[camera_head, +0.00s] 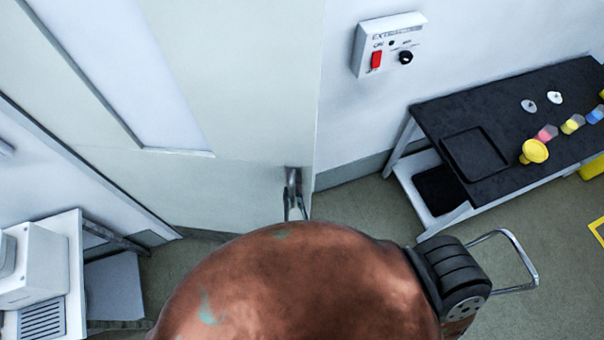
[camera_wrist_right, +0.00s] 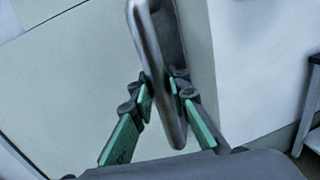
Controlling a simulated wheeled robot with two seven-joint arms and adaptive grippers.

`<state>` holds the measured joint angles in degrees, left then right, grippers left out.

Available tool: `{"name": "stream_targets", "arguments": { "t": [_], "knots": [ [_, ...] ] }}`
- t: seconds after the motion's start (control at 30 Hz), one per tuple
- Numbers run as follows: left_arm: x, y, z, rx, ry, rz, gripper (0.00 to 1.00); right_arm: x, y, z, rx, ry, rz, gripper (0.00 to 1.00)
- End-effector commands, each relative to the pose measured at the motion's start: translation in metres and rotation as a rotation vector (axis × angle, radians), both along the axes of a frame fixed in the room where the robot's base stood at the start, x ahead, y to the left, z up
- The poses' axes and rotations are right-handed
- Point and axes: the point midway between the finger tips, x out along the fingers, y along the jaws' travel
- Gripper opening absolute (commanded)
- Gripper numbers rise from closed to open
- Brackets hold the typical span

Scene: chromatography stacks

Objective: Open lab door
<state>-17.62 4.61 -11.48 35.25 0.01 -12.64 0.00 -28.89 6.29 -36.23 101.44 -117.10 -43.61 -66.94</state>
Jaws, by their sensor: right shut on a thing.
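The lab door (camera_head: 235,120) is a pale panel with a tall window (camera_head: 125,65) at the left centre of the head view. Its metal handle (camera_head: 292,190) is near the door's right edge. In the right wrist view, the handle (camera_wrist_right: 152,45) is a long rounded metal bar. The green-padded fingers of my right gripper (camera_wrist_right: 162,88) are shut around the bar, one on each side. In the head view, a large copper-coloured shape hides most of the area below the handle. My left gripper is not in view. I cannot tell the door's exact angle.
A black-topped bench (camera_head: 475,110) with small coloured items stands at the right. A control box (camera_head: 390,43) with a red switch is on the wall. A white bench (camera_head: 70,250) with an instrument (camera_head: 32,265) stands at the lower left. Floor (camera_head: 350,208) shows right of the door.

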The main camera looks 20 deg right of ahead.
Motion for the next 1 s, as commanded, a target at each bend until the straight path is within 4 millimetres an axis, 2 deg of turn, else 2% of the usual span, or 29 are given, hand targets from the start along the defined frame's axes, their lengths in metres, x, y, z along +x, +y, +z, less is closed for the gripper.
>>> {"name": "stream_targets", "arguments": {
  "t": [0.1,0.3,0.5,0.73,0.77,1.0],
  "knots": [
    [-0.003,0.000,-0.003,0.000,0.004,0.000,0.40,-0.018,0.012,-0.001,0.000,0.000,0.001,0.00],
    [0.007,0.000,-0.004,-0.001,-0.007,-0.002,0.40,-0.034,0.023,0.000,0.000,0.000,0.001,0.00],
    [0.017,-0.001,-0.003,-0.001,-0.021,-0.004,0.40,-0.037,0.025,0.000,0.000,-0.001,0.002,0.00],
    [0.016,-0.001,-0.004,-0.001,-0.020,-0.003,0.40,-0.037,0.025,0.000,0.000,0.000,0.002,0.00],
    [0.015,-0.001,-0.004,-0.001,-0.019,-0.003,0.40,-0.037,0.025,0.000,0.000,0.000,0.002,0.15],
    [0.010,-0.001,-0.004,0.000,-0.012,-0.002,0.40,-0.037,0.026,0.000,0.000,0.000,0.003,0.32]
  ]
}}
